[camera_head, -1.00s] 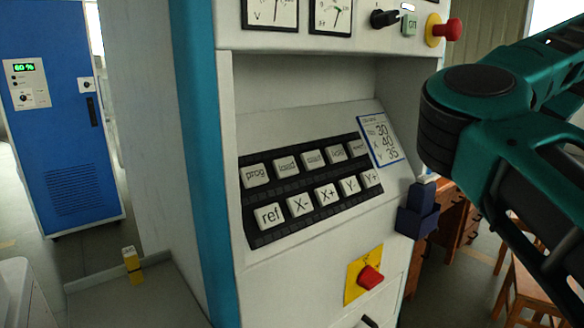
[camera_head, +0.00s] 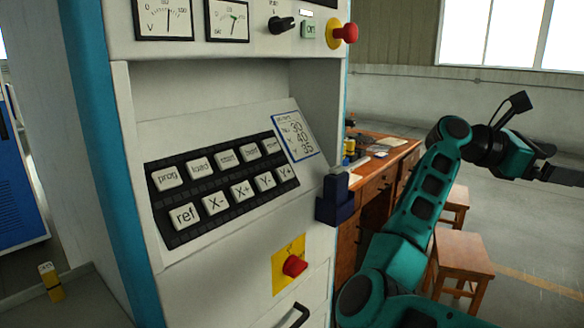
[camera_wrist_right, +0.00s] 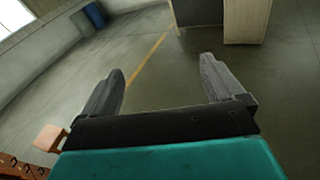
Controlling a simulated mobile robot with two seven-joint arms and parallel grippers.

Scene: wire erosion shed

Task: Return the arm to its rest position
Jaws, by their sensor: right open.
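My right arm (camera_head: 425,195) is the teal one at the right of the head view. It rises from the bottom, bends at an elbow, and reaches toward the right edge, clear of the machine. Its gripper lies at or beyond the right edge there, so its fingers do not show clearly. In the right wrist view my right gripper (camera_wrist_right: 162,85) is open, its two dark fingers spread wide with nothing between them. My left gripper is not in any view.
The white and teal machine (camera_head: 230,75) with its key panel (camera_head: 222,187) and red button (camera_head: 294,266) stands left of my arm. Wooden stools (camera_head: 461,255) and a wooden desk (camera_head: 378,183) stand behind the arm. Open floor (camera_head: 535,235) lies to the right.

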